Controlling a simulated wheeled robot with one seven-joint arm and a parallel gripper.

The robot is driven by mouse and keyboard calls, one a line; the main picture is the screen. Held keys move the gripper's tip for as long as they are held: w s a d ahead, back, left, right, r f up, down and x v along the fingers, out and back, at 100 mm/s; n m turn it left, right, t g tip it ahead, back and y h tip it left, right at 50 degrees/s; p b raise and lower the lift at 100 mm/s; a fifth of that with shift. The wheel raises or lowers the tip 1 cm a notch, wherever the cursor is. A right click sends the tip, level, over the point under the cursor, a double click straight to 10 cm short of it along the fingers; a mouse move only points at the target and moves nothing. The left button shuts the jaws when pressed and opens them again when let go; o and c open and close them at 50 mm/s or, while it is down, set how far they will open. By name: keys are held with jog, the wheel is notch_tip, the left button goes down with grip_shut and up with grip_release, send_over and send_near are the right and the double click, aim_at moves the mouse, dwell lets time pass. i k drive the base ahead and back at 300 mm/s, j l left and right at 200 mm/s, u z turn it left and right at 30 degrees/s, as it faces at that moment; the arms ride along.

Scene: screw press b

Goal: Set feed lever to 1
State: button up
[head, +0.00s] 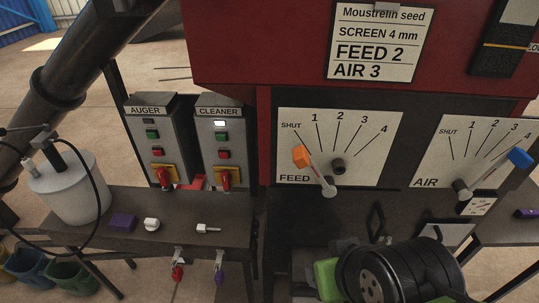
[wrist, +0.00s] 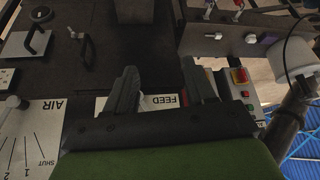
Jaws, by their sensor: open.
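The feed lever (head: 301,156) has an orange handle and slants up and left from its pivot low on the FEED plate (head: 365,165). In the head view its handle lies close to the SHUT mark, left of the 1 mark. My gripper (wrist: 160,72) shows in the wrist view with its two dark fingers apart and nothing seen between them. Part of the FEED plate (wrist: 168,101) appears upside down behind the fingers, mostly hidden by the gripper body. The orange handle cannot be made out there. In the head view my arm fills the lower right, below the plates.
The air lever (head: 519,158) with a blue handle stands right of the feed plate, near 4. A card (head: 376,43) reads FEED 2, AIR 3. The AUGER (head: 151,135) and CLEANER (head: 221,135) boxes stand left. A shelf (head: 180,210) holds a white canister (head: 68,192) and small items.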

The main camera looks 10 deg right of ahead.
aim_at(302, 159)
jog(key=j+u, duration=0.15)
jog(key=u, duration=0.25)
jog(key=j+u, duration=0.1)
jog(key=u, duration=0.3)
jog(key=i+j+u, duration=0.1)
jog(key=u, duration=0.35)
jog(key=j+u, duration=0.1)
jog(key=u, duration=0.3)
jog(key=i+j+u, duration=0.1)
jog(key=u, duration=0.3)
